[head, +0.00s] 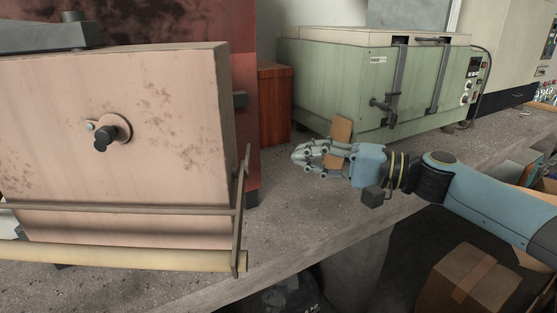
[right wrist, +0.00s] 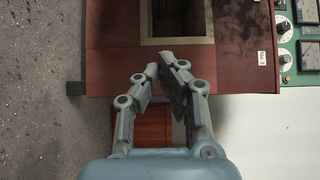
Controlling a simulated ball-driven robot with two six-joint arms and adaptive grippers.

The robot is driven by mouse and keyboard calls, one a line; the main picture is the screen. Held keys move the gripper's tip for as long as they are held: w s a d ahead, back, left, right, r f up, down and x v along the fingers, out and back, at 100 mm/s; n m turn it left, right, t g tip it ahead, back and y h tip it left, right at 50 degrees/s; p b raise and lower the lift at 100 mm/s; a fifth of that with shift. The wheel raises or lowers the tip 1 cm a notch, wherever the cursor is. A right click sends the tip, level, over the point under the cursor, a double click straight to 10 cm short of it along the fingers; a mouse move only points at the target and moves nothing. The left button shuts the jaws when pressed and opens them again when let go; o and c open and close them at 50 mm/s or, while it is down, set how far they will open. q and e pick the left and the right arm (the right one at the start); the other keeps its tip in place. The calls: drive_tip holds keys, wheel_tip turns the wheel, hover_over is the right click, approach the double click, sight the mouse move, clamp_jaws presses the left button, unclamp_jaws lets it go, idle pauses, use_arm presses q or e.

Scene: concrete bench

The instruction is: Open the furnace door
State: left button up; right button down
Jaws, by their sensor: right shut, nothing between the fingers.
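The pale pink furnace door (head: 165,165) stands large at the left of the head view, stained, with a dark knob (head: 106,138). The red furnace body (head: 248,60) shows behind it. In the right wrist view, the red furnace front (right wrist: 110,35) has a dark square opening (right wrist: 177,15), with no panel over the visible part. A bar with a pale cream rod (head: 130,257) crosses low in front of the door. My right gripper (head: 304,156) is shut and empty, right of the door and apart from it. Its fingertips (right wrist: 161,64) meet in the wrist view.
A green oven (head: 335,85) with metal latches stands at the back right. A brown-red box (head: 274,105) sits between it and the furnace. A small tan block (head: 341,130) is behind the gripper. Bare bench (head: 290,215) lies around it; a cardboard box (head: 470,280) is below.

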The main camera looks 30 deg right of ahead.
drive_tip(key=w+a+p, duration=0.3)
drive_tip(key=a+p, duration=0.1)
drive_tip(key=a, duration=0.4)
drive_tip(key=shift+w+a, duration=0.25)
drive_tip(key=shift+a, duration=0.15)
